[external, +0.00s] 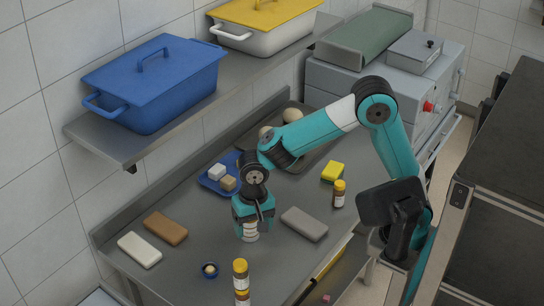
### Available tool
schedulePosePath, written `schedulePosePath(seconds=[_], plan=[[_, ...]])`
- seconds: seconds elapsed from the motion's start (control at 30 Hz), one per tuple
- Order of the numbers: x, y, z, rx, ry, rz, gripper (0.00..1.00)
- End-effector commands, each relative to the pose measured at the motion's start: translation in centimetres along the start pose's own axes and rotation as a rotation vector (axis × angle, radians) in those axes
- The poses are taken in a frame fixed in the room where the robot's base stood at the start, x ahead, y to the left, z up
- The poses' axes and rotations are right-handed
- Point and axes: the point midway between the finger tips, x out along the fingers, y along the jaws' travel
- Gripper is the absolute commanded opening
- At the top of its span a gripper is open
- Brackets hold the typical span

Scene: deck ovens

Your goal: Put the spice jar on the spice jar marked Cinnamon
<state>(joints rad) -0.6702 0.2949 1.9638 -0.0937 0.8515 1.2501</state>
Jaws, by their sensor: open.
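My gripper (252,224) points down over the steel counter, with its jaws open around a spice jar (250,234). The jar's white label shows below the fingers, and its top is hidden by them. Another spice jar (339,194), with a yellow cap and white label, stands upright to the right. At the front, a yellow-capped jar (240,276) appears directly above another jar (242,299) that the picture edge cuts off. I cannot tell for sure whether these two are stacked or one behind the other. No label is readable, so I cannot tell which jar is Cinnamon.
A grey block (304,223) lies right of my gripper. A blue tray (206,182) with small blocks and a yellow block (332,171) are farther back. A shelf (185,112) overhangs the back.

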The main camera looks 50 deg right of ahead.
Motion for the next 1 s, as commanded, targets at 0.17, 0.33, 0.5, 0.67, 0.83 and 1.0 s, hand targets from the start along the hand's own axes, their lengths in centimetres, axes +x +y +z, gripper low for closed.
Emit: schedulePosePath(seconds=[0.17,0.33,0.5,0.67,0.83,1.0], plan=[[-3.6,8.6,0.9,-0.475,-0.038,-0.127,0.70],[-4.6,14.3,3.9,-0.876,-0.009,-0.245,0.70],[-4.5,16.6,5.9,-1.084,0.027,-0.306,0.70],[-4.4,16.9,6.3,-1.125,0.034,-0.315,0.70],[-4.4,16.9,6.3,-1.123,0.033,-0.314,0.70],[-4.5,16.9,6.2,-1.122,0.033,-0.313,0.70]])
